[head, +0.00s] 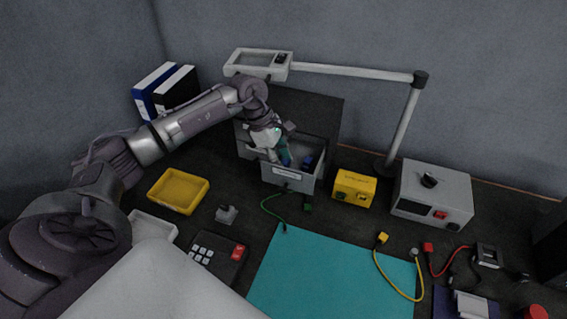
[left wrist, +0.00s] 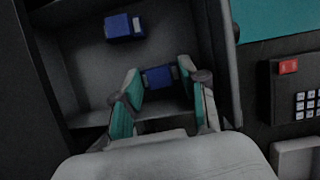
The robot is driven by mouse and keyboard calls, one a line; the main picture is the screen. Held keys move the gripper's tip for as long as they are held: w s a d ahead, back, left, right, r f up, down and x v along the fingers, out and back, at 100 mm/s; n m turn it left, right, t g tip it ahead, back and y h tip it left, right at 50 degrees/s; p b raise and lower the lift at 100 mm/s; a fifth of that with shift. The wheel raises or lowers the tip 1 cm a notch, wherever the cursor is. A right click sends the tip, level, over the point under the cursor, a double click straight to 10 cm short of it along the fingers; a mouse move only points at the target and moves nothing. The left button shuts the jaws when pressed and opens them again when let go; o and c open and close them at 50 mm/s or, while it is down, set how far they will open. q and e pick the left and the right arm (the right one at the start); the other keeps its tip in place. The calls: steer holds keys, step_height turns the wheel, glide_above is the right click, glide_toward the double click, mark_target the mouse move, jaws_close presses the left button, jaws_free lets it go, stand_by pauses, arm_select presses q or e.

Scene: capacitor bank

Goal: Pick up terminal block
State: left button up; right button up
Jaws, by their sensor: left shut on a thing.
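A blue terminal block (left wrist: 158,77) sits between the teal-padded fingers of my left gripper (left wrist: 160,88) in the left wrist view, and the gripper is shut on it. In the head view my left gripper (head: 284,156) reaches down into an open grey drawer (head: 291,181), and its fingers hide most of the held block. A second blue block (left wrist: 124,27) lies apart on the drawer floor; it also shows in the head view (head: 308,162). Whether the held block touches the drawer floor is unclear. My right gripper is not in view.
Drawer walls (left wrist: 220,60) stand close around the gripper. A lamp arm (head: 350,71) spans above and behind it. A yellow box (head: 353,188) and a grey power unit (head: 432,193) stand to the right, a yellow tray (head: 178,191) to the left. The teal mat (head: 330,275) is largely clear.

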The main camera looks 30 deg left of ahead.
arm_select(q)
steer(key=shift+r, duration=0.1)
steer(key=shift+r, duration=0.25)
step_height(320, 180, up, 4)
steer(key=shift+f+b, duration=0.15)
steer(key=shift+b, duration=0.45)
steer(key=w+d+r+b, duration=0.1)
steer(key=w+d+r, duration=0.1)
steer(key=d+r, duration=0.4)
steer(key=d, duration=0.5)
steer(key=shift+w+d+r+b, duration=0.25)
steer(key=shift+w+r+b, duration=0.05)
steer(key=shift+r, duration=0.05)
